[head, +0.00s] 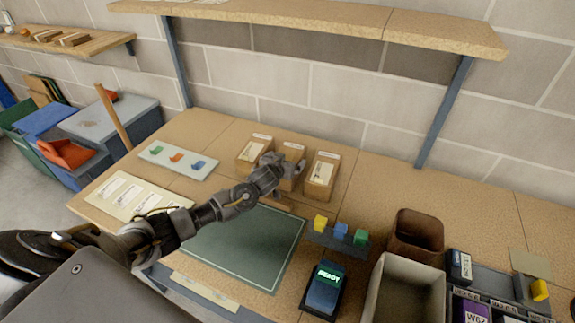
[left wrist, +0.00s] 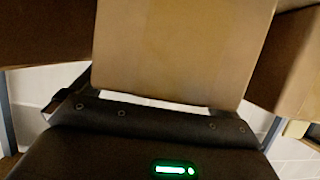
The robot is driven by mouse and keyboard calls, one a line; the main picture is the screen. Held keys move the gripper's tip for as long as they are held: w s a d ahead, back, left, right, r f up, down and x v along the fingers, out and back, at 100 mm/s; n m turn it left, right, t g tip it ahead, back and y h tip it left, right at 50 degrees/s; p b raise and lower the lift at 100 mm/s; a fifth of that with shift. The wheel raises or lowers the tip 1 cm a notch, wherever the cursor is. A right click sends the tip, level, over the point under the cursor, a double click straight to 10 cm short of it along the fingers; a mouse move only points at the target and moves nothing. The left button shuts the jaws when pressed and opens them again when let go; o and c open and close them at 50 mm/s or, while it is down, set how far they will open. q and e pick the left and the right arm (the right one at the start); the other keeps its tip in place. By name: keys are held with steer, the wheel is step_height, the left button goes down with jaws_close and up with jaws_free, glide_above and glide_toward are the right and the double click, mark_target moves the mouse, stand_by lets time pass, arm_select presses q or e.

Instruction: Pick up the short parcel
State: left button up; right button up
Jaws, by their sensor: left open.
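Three tan cardboard parcels with white labels stand in a row at the back of the table: a left one (head: 247,153), a middle one (head: 293,150) and a right one (head: 320,178). I cannot tell for sure which is the short one. My left gripper (head: 282,172) is open at the middle parcel and hides much of its front. In the left wrist view the middle parcel (left wrist: 180,55) fills the centre, close ahead of the dark gripper body, with a parcel on each side. Whether the fingers touch it is unclear. My right gripper is out of view.
A dark green mat (head: 245,245) lies in front of the parcels. Small coloured blocks sit on a tray (head: 335,238) to the right. A scanner reading READY (head: 324,290), a brown bin (head: 418,232) and a grey bin (head: 402,290) stand further right. A shelf (head: 330,18) hangs above.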

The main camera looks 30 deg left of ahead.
arm_select(q)
steer(key=c, duration=1.3)
steer(key=shift+r, duration=0.1)
steer(key=shift+c, duration=0.3)
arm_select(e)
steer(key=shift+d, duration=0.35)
arm_select(q)
steer(key=shift+r, duration=0.1)
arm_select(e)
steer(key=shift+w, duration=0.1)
arm_select(q)
steer(key=shift+r, duration=0.2)
step_height(320, 180, up, 2)
steer(key=shift+w, duration=0.1)
steer(key=s+r+b, duration=0.1)
steer(key=s+r, duration=0.1)
steer(key=s+r+b, duration=0.1)
steer(key=s+r, duration=0.1)
steer(key=r, duration=0.1)
steer(key=shift+s+d+r, duration=0.1)
steer(key=shift+s+r, duration=0.25)
steer(key=a+b+v, duration=0.1)
steer(key=v, duration=0.9)
steer(key=shift+d+r, duration=0.25)
steer(key=shift+r, duration=0.2)
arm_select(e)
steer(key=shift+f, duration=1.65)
